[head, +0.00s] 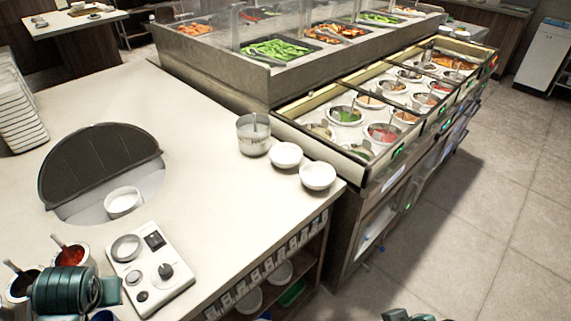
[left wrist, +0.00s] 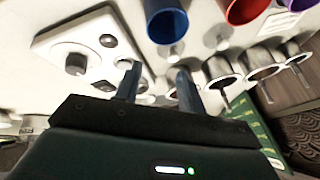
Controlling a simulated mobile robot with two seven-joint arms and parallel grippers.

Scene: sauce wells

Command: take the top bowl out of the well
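A round well (head: 152,187) is set in the pale counter, with its dark half-round lid (head: 98,160) raised at the back. One white bowl (head: 122,201) shows inside the opening; whether others lie under it is hidden. My left arm comes in at the lower left of the head view, in front of the well, and hides its own gripper there. In the left wrist view my left gripper (left wrist: 158,84) has its two fingers apart with nothing held between them. Only a bit of my right arm shows at the bottom edge of the head view; its gripper is out of view.
A white control panel (head: 150,268) with dials stands right of the left arm. Sauce pots (head: 72,255) with ladles sit beside that arm. Two white bowls (head: 286,155) and a metal pot (head: 253,135) stand near the food bar. The counter's middle is clear.

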